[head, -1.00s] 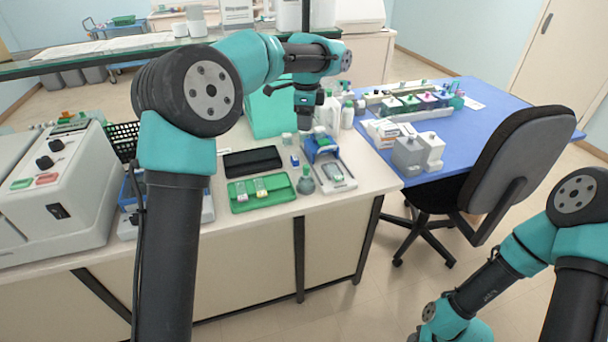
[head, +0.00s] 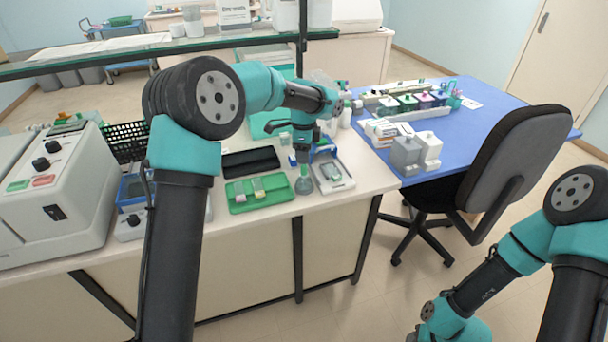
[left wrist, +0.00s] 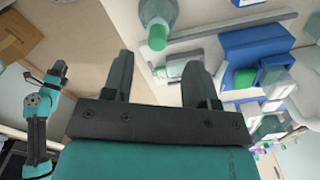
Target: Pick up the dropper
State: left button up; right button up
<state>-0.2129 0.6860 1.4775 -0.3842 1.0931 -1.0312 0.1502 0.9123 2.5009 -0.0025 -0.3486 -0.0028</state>
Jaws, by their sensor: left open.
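A small grey-green flask-shaped bottle (head: 305,184) with a green top stands on the bench, right of the green tray. I take its green top to be the dropper (head: 304,170), since no separate dropper shows. In the left wrist view the bottle (left wrist: 160,12) and its green top (left wrist: 157,38) are at the upper middle, beyond the fingers. My left gripper (head: 302,156) points down just above the green top. In the left wrist view the gripper (left wrist: 165,72) has its fingers apart, with nothing held between them. My right gripper is not visible; only my right arm shows.
A green tray (head: 242,207) with small blocks lies left of the bottle, a black case (head: 251,162) behind it. A pale tray (head: 347,183) stands close on the right, a blue rack (head: 327,152) behind. An office chair (head: 505,165) stands by the blue table (head: 480,120).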

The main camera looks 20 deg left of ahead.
aim_at(304, 166)
pick_arm(q)
jog(key=shift+f, duration=0.5)
jog(key=shift+s+f, duration=0.15)
jog(key=shift+f, duration=2.45)
grip_shut()
